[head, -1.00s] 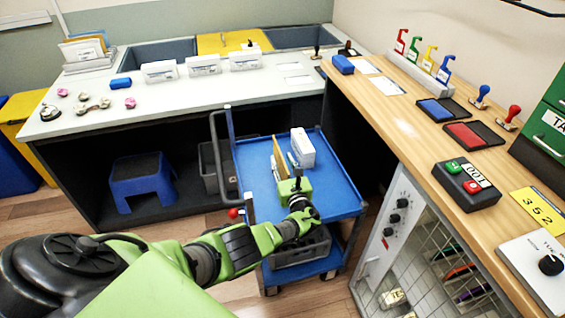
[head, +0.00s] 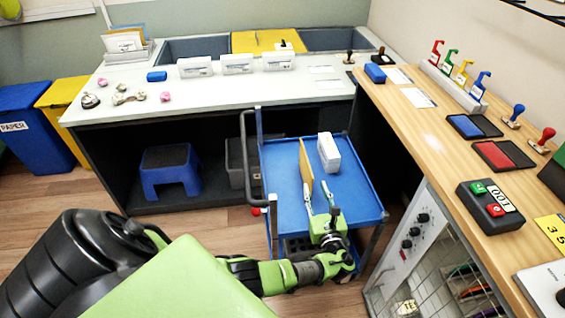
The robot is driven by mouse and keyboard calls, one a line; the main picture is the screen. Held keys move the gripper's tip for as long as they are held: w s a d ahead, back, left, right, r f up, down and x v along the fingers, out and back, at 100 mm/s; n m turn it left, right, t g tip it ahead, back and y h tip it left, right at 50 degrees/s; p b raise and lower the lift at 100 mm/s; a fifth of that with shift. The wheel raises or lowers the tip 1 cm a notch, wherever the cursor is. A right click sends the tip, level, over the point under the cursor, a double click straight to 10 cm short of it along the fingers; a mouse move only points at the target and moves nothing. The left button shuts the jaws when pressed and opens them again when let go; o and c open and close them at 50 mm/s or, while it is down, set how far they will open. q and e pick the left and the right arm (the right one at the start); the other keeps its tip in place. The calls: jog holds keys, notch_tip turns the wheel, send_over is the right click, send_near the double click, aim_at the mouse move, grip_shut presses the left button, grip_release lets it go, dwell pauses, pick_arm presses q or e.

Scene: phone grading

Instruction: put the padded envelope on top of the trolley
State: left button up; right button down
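The padded envelope (head: 306,167) is brown and stands on edge, seen nearly edge-on, on the blue top of the trolley (head: 280,170), left of a white box. My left gripper (head: 321,197) is over the near part of the trolley top. Its two fingers are apart with nothing visible between them. The left finger is close to the near end of the envelope; I cannot tell whether they touch. My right gripper is not in view.
A white box (head: 328,153) stands on the trolley beside the envelope. The wooden counter (head: 425,125) is to the right and the pale counter (head: 225,90) is behind. A blue step stool (head: 170,171) is under the pale counter. The trolley's right part is clear.

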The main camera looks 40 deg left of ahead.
pick_arm(q)
jog(key=shift+d, duration=0.15)
jog(key=w+d+n+h, duration=0.1)
jog(key=d+n+h, duration=0.5)
jog(key=d, duration=0.5)
jog(key=d+r+n+t+h, duration=0.2)
jog(key=d+r+n+h, duration=0.35)
jog(key=d+r, duration=0.4)
jog(key=s+a+f+n+g+h, duration=0.1)
jog(key=s+f+n+g, duration=0.1)
jog(key=s+f, duration=0.75)
jog(key=s+a+f+n+g+h, duration=0.1)
jog(key=s+a+f+n+g, duration=0.2)
jog(key=f, duration=1.1)
jog(key=s+f+n+g+h, duration=0.1)
jog(key=s+f+g, duration=0.1)
jog(key=s+f, duration=0.8)
jog(key=s+a+f+n+g, duration=0.2)
jog(key=s+f, duration=0.3)
jog(key=s, duration=0.5)
jog(key=s+a+f+n+g, duration=0.1)
jog(key=s+a+f+n, duration=0.1)
jog(key=s+f, duration=0.4)
jog(key=s+a+f+n+g, duration=0.2)
jog(key=s+f, duration=0.3)
jog(key=s, duration=1)
jog(key=shift+f+g+y, duration=0.2)
jog(key=shift+g+y, duration=0.1)
jog(key=shift+y, duration=0.05)
jog(key=shift+w, duration=0.1)
